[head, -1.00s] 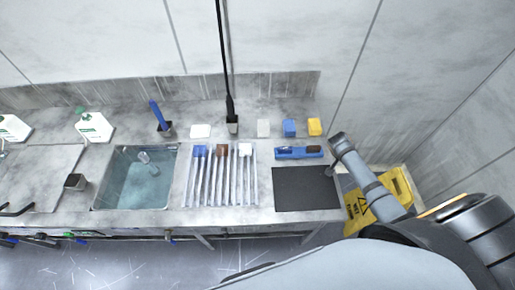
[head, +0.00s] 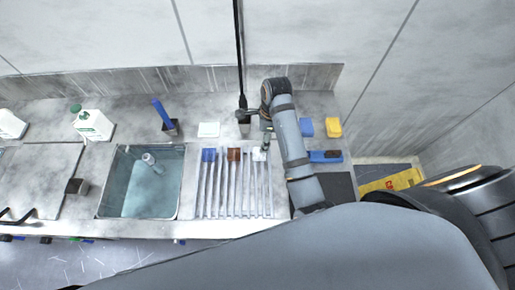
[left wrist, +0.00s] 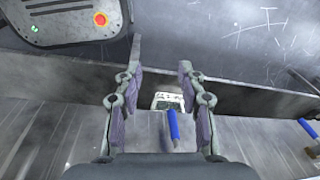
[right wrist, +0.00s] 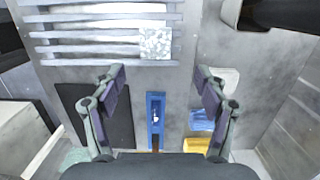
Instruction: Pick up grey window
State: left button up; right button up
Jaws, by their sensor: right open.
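The piece that best fits the grey window is a speckled pale grey square (right wrist: 155,43) at the end of the slatted rack. In the head view it (head: 259,154) lies at the rack's upper right, partly hidden by my right gripper (head: 266,130). My right gripper also shows in the right wrist view (right wrist: 160,72), open and empty, with the grey square beyond its fingertips, slightly left of centre. My left gripper (left wrist: 160,55) is open and empty in the left wrist view, away from the piece; it does not show in the head view.
Blue (head: 208,155) and brown (head: 234,154) pieces share the rack (head: 212,196). A blue tray (right wrist: 155,108), blue block (right wrist: 201,120), yellow block (right wrist: 198,145), pale block (right wrist: 227,80) and dark mat (right wrist: 112,122) are nearby. A water-filled sink (head: 150,190) lies left of the rack.

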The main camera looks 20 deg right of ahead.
aim_at(259, 153)
jog(key=f, duration=0.3)
jog(key=shift+s+a+f+p, duration=0.2)
jog(key=shift+s+f+p, duration=0.1)
jog(key=shift+w+f, duration=0.2)
jog(key=f+p, duration=0.1)
jog(key=a+f+p, duration=0.1)
jog(key=shift+s+f, duration=0.15)
jog(key=shift+f, duration=0.15)
notch_tip(259, 153, down, 2)
jog(key=shift+f, duration=0.3)
jog(key=shift+c, duration=0.3)
jog(key=c, duration=1.2)
pick_arm(q)
jog(key=r, duration=0.1)
jog(key=s+r, duration=0.1)
jog(key=r, duration=0.1)
pick_arm(e)
jog(key=shift+c, duration=0.2)
jog(key=shift+r, duration=0.15)
